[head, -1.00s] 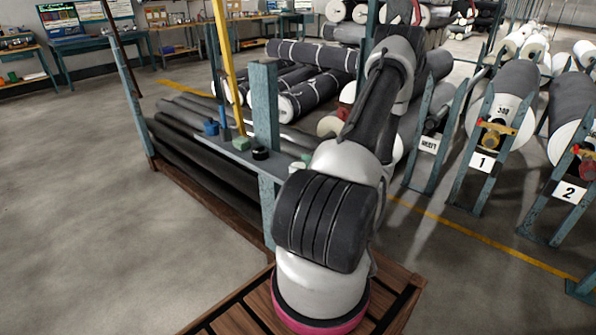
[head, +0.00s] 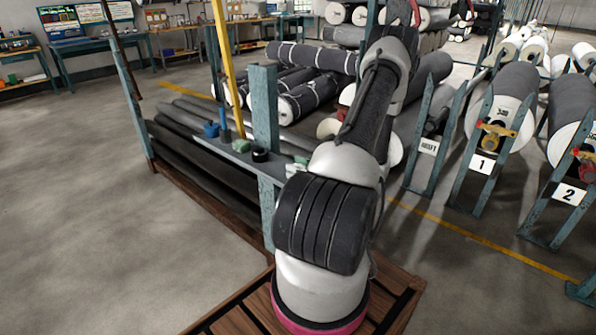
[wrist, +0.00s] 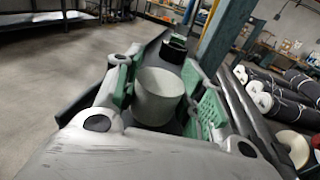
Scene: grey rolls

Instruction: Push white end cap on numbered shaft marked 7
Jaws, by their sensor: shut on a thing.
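In the wrist view the white end cap (wrist: 158,95) is a plain pale cylinder standing between the green-padded fingers of my gripper (wrist: 164,88). The gripper is shut on it. A dark shelf lies below and beyond the cap. In the head view my arm hides most of the gripper, and only a small white and green patch shows beside the arm at the shelf's near end. I cannot make out a shaft marked 7 in either view.
A black ring (head: 260,155), a green block (head: 241,146) and a blue cup (head: 211,129) stand on the narrow shelf (head: 232,155). A blue post (head: 265,105) and a yellow pole (head: 226,70) rise beside it. Roll stands 1 (head: 481,164) and 2 (head: 569,194) are at right.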

